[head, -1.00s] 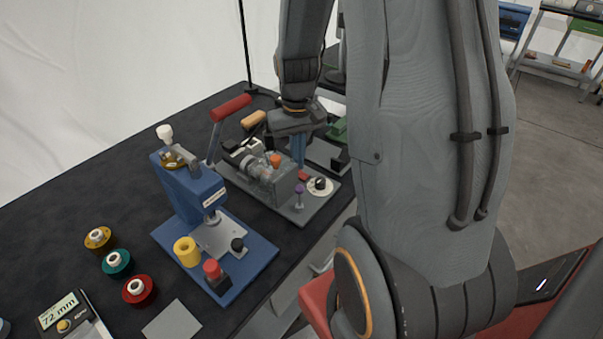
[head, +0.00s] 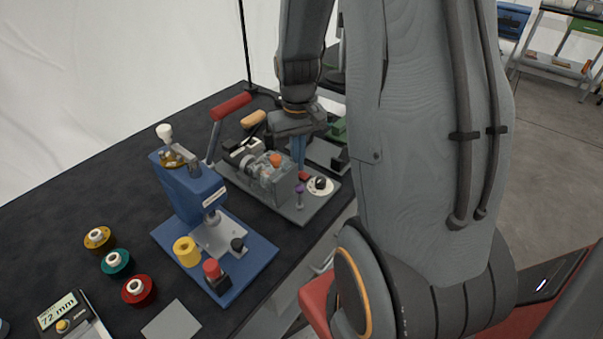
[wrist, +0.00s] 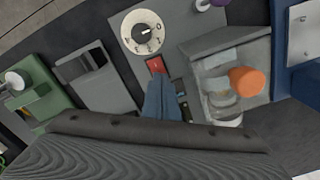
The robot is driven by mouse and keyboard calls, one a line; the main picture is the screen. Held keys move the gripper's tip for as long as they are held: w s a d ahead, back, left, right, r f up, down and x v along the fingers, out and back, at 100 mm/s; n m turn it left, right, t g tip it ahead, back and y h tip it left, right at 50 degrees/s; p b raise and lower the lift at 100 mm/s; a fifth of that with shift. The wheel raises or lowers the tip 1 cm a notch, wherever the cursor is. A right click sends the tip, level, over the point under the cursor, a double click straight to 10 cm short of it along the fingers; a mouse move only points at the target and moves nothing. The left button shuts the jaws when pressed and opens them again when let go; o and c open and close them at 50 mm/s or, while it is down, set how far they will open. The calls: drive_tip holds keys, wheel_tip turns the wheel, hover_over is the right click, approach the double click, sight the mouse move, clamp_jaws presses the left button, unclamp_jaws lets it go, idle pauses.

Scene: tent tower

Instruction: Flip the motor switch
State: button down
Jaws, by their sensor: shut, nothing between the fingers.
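The motor switch is a red rocker (wrist: 156,64) on the grey machine plate, just below a white dial with a black knob (wrist: 142,31) in the wrist view. It also shows as a small red patch in the head view (head: 304,176), beside the dial (head: 320,186). My gripper (wrist: 160,80) is shut and empty, its blue fingers pointing at the rocker. The fingertips are at the rocker's near edge; I cannot tell whether they touch it.
The motor block has an orange knob (wrist: 247,81) right of my fingers. A purple knob (head: 299,188) stands near the dial. A grey box (wrist: 100,75) and a green device (wrist: 38,92) are to the left. A blue press (head: 190,195) stands in front.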

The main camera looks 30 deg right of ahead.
drive_tip(key=shift+f, duration=0.4)
drive_tip(key=shift+r, duration=0.15)
wheel_tip(320, 180, up, 7)
drive_tip(key=p, duration=0.5)
drive_tip(key=shift+p, duration=0.4)
idle(0.6)
